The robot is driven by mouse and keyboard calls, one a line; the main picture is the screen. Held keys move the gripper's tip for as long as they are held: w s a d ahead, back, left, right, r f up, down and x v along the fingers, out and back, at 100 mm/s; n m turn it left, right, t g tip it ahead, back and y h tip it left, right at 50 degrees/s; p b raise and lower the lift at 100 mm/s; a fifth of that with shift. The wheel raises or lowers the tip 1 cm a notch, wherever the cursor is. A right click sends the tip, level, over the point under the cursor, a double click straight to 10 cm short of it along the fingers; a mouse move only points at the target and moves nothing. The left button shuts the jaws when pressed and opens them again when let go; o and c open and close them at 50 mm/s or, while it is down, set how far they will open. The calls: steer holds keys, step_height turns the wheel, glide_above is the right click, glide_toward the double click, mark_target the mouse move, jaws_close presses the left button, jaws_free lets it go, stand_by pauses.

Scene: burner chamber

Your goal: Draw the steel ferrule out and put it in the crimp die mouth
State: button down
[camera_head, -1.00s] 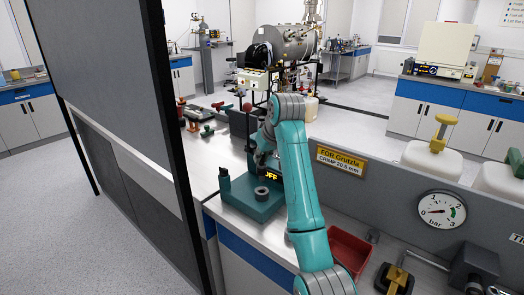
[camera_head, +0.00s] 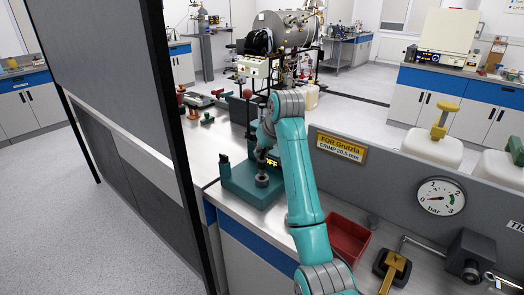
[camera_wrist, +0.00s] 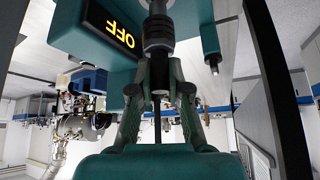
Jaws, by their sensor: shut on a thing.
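The teal crimp press (camera_head: 240,187) stands on the steel bench, with a lit OFF display that also shows in the wrist view (camera_wrist: 112,28). My gripper (camera_head: 262,166) points down over its base, at the place of the dark round die mouth. In the wrist view my gripper (camera_wrist: 159,65) is shut on a dark grey cylindrical piece, the steel ferrule (camera_wrist: 158,30). The ferrule (camera_head: 262,180) is at the die mouth in the head view. The die mouth is mostly hidden, so I cannot tell how deep the ferrule sits.
A red tray (camera_head: 347,238) lies right of my arm. A pressure gauge (camera_head: 441,196) and a yellow label (camera_head: 341,147) are on the grey panel. A tall dark partition (camera_head: 115,110) stands at the left. Small tools lie on the bench behind the press.

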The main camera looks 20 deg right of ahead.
mark_target(263, 158)
steer(key=shift+f, duration=1.9)
steer(key=c, duration=1)
jaws_free()
steer(key=shift+c, duration=0.2)
